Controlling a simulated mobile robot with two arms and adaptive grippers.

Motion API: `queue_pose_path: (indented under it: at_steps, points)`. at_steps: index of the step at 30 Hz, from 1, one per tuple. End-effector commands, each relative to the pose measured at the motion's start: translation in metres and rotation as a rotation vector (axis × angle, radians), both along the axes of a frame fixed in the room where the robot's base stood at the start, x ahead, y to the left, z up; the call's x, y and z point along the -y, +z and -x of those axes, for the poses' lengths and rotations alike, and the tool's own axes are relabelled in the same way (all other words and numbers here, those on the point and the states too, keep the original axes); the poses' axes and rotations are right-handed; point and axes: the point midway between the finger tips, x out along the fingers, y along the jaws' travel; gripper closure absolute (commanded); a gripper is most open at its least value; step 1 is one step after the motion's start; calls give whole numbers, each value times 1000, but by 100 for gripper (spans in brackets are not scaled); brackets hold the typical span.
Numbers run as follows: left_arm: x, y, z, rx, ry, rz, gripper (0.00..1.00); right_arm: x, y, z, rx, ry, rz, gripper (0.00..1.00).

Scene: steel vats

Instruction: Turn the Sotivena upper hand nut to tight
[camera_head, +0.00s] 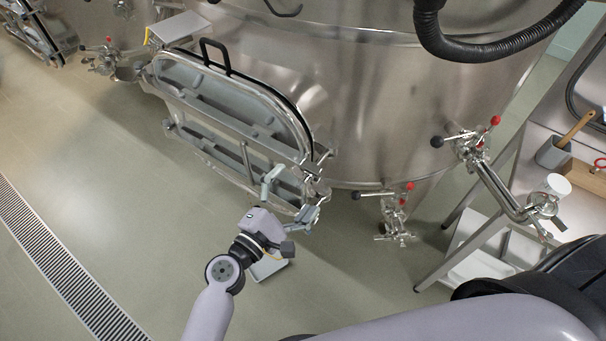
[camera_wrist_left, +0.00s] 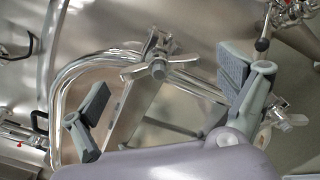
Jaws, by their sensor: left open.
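The steel vat (camera_head: 370,100) has a manway door (camera_head: 225,95) low on its front, with a bright tubular frame (camera_wrist_left: 85,68). A metal hand nut with several arms (camera_wrist_left: 159,69) sits at the door's edge in the left wrist view; the clamp hardware at the door's right edge (camera_head: 313,168) shows in the head view. My left gripper (camera_head: 289,199) is open in front of that edge. In the wrist view its fingers (camera_wrist_left: 166,88) are spread on either side of the nut, apart from it. No name is readable. My right gripper is out of view.
Valves with red and black knobs (camera_head: 395,212) project below the vat at right, with a steel pipe (camera_head: 497,190) beside them. A steel bench (camera_head: 545,130) holds a cup and a white jar (camera_head: 556,185). The floor at left (camera_head: 90,150) is clear around a drain grate (camera_head: 60,262).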

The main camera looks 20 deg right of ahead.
Motion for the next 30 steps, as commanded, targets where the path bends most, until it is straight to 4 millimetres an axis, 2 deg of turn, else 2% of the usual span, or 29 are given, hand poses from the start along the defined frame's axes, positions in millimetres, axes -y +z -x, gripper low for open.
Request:
queue_pose_path:
  at_steps: [6,17,30]
  points:
    - [21,1,-17,0,1,1,7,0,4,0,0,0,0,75]
    - [26,0,-20,0,1,-1,7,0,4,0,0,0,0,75]
    - [25,0,-20,0,1,0,35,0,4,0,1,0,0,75]
